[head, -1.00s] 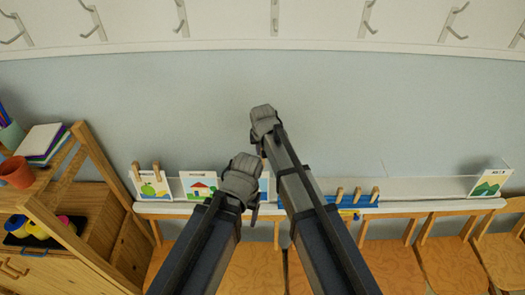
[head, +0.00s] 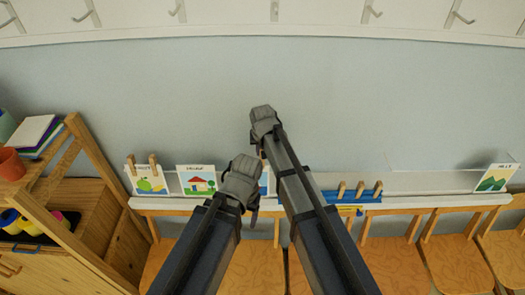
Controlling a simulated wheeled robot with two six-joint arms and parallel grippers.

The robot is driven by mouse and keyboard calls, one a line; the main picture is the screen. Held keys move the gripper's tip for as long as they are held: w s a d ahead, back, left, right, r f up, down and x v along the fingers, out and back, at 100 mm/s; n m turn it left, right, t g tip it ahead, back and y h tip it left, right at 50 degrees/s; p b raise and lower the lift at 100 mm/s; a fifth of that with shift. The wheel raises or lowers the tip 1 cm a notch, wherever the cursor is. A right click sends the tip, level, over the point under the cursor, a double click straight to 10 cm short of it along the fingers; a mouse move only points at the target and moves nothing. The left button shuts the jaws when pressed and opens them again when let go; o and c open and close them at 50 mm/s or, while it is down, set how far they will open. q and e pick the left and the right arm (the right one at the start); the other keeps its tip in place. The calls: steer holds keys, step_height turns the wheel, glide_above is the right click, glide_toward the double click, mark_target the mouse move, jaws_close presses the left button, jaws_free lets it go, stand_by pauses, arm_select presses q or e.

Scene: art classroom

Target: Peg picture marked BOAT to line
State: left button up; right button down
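A white picture card (head: 264,188) stands on the ledge, mostly hidden behind my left gripper; its label cannot be read. My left gripper (head: 242,172) is in front of its left side. My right gripper (head: 264,120) is higher, against the blue-grey wall. Both fingertips are hidden, so I cannot tell what they hold. A small brownish bit (head: 262,152) shows just below the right gripper. Wooden pegs (head: 359,189) stand in a blue holder (head: 352,197) right of my arms. The line cannot be made out clearly.
A fruit picture (head: 148,182) with two pegs on its top edge, a house picture (head: 197,181) and a hills picture (head: 494,180) stand along the white ledge (head: 420,202). A wooden shelf unit (head: 96,165) stands left. Wooden chairs (head: 385,268) are below.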

steer(key=shift+s+f+b, duration=0.15)
steer(key=shift+f+b, duration=0.75)
steer(key=shift+f, duration=0.1)
steer(key=shift+s+f+b, duration=0.1)
steer(key=shift+f+b, duration=0.75)
steer(key=shift+f, duration=0.1)
steer(key=c, duration=0.7)
jaws_free()
steer(key=shift+o, duration=0.2)
steer(key=shift+o, duration=1.1)
steer(key=shift+r, duration=0.15)
steer(key=p+v, duration=0.6)
steer(key=v, duration=0.1)
steer(key=shift+p, duration=0.35)
